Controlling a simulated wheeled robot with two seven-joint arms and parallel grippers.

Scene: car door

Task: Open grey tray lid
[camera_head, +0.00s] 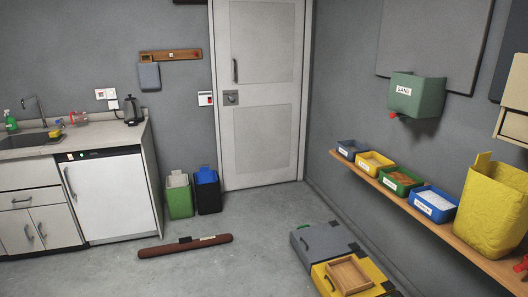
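A grey, flat, box-like tray (322,241) lies on the floor at the lower right of the head view. Its flat top, which looks like a lid, appears shut, with a small dark handle (304,243) on its left side. A yellow box (376,277) stands directly in front of it and hides its near edge. A wooden square tray (349,275) rests on the yellow box. Neither of my grippers shows in this view.
A wooden shelf (448,234) with several labelled bins runs along the right wall. A brown bar (185,246) lies on the floor to the left. Two bins, green (179,197) and black (208,195), stand left of the door (265,95). The floor between is clear.

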